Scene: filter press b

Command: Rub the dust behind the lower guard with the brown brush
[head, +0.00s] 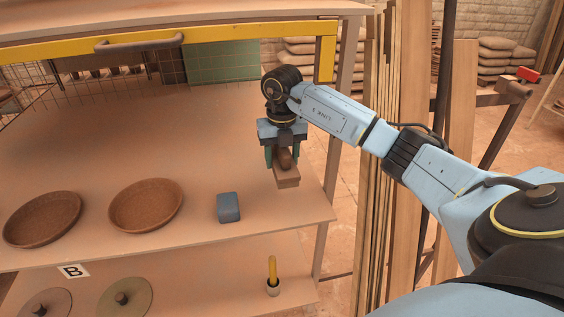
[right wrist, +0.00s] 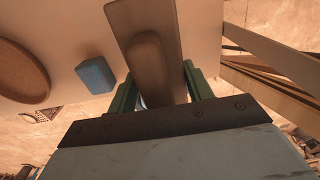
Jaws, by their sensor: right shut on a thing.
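My right gripper (head: 283,152) is shut on the brown brush (head: 287,177) and holds it above the right end of the shelf. In the right wrist view the brush (right wrist: 150,60) lies between the green fingers and extends ahead of them. A yellow guard bar (head: 215,33) with a brown handle (head: 140,41) crosses the top left of the head view. Wire mesh (head: 165,68) shows below it, with a green panel (head: 222,62) at its right. I cannot pick out a distinct dust patch. My left gripper is not in view.
The shelf (head: 180,240) carries two round brown trays (head: 145,205) (head: 42,219) and a blue block (head: 228,207). Upright planks (head: 380,150) stand close to my right arm.

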